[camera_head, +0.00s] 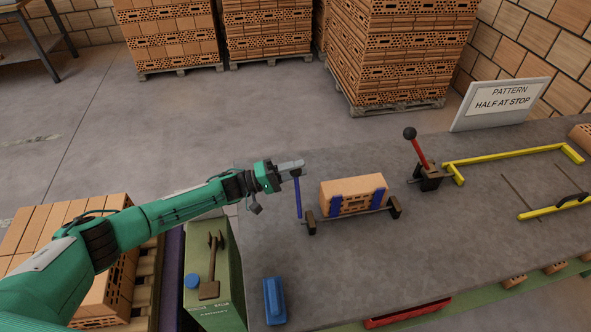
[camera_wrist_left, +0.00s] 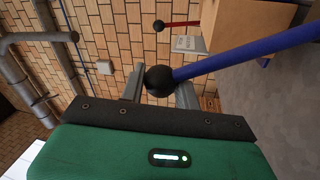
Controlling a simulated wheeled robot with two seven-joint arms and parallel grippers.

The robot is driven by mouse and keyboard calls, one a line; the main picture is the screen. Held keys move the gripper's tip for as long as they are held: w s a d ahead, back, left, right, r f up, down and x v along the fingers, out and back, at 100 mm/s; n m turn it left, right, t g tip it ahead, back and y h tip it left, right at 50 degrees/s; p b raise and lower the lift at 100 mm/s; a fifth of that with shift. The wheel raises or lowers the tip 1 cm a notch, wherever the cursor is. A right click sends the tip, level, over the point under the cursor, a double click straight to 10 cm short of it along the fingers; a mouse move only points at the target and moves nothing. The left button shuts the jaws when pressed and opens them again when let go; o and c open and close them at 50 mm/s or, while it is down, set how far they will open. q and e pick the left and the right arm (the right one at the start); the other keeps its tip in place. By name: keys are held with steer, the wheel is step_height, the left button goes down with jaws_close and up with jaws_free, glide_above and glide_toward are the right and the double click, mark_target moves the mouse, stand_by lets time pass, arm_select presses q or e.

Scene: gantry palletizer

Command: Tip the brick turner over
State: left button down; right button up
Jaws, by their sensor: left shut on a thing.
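The brick turner (camera_head: 337,206) stands on the grey table, with blue cradle arms, a low axle and dark end brackets. An orange brick (camera_head: 352,188) sits in its cradle, lying level. The turner's blue lever (camera_head: 298,198) stands upright at its left end. My left gripper (camera_head: 295,166) is shut on the lever's top end. In the left wrist view, the lever's black knob (camera_wrist_left: 158,80) is between the two grey fingers, and the blue shaft (camera_wrist_left: 245,52) runs to the upper right. My right gripper is out of view.
A red lever with a black knob (camera_head: 417,150) and yellow rails (camera_head: 505,155) are to the right. A sign (camera_head: 500,103) stands at the back. A blue block (camera_head: 274,301) lies at the front left. The table between is clear.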

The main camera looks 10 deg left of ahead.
arm_select(q)
steer(key=shift+s+f, duration=0.1)
steer(key=shift+f, duration=0.15)
steer(key=c, duration=1)
jaws_free()
steer(key=shift+c, duration=0.2)
steer(key=shift+r, duration=0.1)
steer(key=b+v, duration=0.3)
steer(key=v, duration=1)
steer(key=shift+a+b, duration=0.3)
steer(key=shift+a, duration=0.05)
